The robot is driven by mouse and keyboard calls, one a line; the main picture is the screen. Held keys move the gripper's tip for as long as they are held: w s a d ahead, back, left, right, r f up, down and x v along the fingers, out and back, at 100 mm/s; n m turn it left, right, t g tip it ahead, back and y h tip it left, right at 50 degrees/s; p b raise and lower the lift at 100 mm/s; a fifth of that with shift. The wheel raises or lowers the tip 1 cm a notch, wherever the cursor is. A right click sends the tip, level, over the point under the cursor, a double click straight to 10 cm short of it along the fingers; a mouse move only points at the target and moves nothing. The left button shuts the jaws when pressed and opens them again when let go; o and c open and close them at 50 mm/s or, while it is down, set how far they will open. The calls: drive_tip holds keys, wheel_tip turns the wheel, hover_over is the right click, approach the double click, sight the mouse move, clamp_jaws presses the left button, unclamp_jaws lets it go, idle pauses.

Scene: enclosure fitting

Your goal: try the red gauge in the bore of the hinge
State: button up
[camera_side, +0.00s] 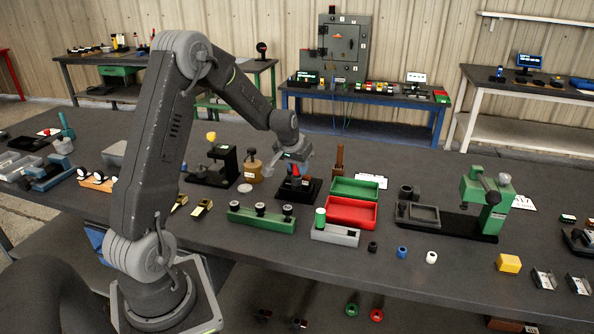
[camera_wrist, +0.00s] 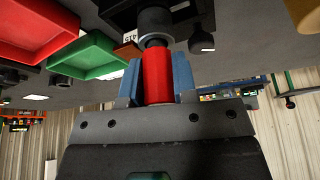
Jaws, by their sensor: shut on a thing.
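The red gauge (camera_wrist: 157,76) is a red cylinder with a narrower grey end. My gripper (camera_wrist: 157,82) is shut on it, with a blue finger on each side. In the side view my gripper (camera_side: 295,168) points down over a black base (camera_side: 312,192), and a little red shows between the fingers. In the wrist view the gauge's grey end lies in line with a dark round barrel (camera_wrist: 154,20), apparently the hinge's bore. The end touches or enters the barrel's mouth; I cannot tell how deep. The rest of the hinge is mostly hidden.
A green tray (camera_side: 355,184) and a red tray (camera_side: 352,226) stand right of the black base. A brown post (camera_side: 339,158) stands close by on the right. A green block with black knobs (camera_side: 261,220) lies in front, and a brass-coloured pot (camera_side: 253,171) stands to the left.

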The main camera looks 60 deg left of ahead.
drive_tip(key=shift+r, duration=3.6)
